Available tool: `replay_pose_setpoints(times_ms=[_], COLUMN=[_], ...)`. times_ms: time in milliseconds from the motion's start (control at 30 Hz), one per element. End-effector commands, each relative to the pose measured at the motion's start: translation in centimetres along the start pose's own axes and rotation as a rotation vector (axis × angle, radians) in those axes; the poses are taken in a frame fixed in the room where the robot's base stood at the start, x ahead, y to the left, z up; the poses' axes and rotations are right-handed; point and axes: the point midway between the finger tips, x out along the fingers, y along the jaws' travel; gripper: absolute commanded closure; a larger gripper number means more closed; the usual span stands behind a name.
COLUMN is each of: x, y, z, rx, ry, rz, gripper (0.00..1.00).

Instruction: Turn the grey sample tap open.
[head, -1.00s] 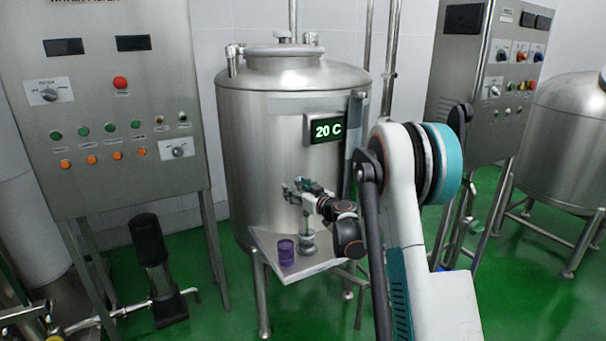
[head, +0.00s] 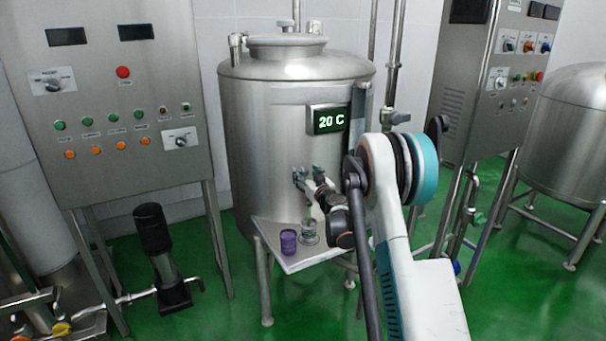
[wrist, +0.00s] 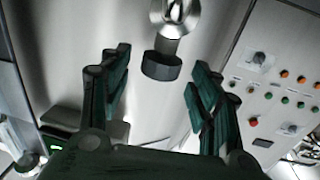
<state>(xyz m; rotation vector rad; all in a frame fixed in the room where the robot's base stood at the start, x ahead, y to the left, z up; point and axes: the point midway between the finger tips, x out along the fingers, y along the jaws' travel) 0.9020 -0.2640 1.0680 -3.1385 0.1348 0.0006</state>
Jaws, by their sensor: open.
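The grey sample tap shows in the wrist view at the top centre, as a shiny metal body with a short stem and a dark grey round end (wrist: 162,67). My gripper (wrist: 158,60) is open, with one dark green finger on each side of that dark end. I see gaps on both sides and no clear contact. In the head view my gripper (head: 308,173) is in front of the lower part of the steel tank (head: 275,140). The tap is small there and mostly hidden by my gripper and wrist, so its handle position cannot be told.
Below my gripper, a small metal shelf (head: 300,265) on the tank carries a purple cup (head: 288,242) and a clear glass (head: 309,232). A temperature display (head: 329,120) is above right. A control cabinet (head: 105,100) stands left. Open green floor lies around.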

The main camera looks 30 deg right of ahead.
Motion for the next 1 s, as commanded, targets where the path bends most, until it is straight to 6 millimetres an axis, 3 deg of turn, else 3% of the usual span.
replay_pose_setpoints(times_ms=[233, 600, 633, 833, 1000], x=[3.0, 3.5, 3.5, 3.5, 3.5], y=[0.0, 0.0, 0.0, 0.0, 0.0], z=[0.0, 0.0, 0.0, 0.0, 0.0], rx=[0.000, 0.000, 0.000, 0.000, 0.000], ry=[0.000, 0.000, 0.000, 0.000, 0.000], rz=[0.000, 0.000, 0.000, 0.000, -0.003], gripper=[0.43, 0.43, 0.45, 0.88, 0.88])
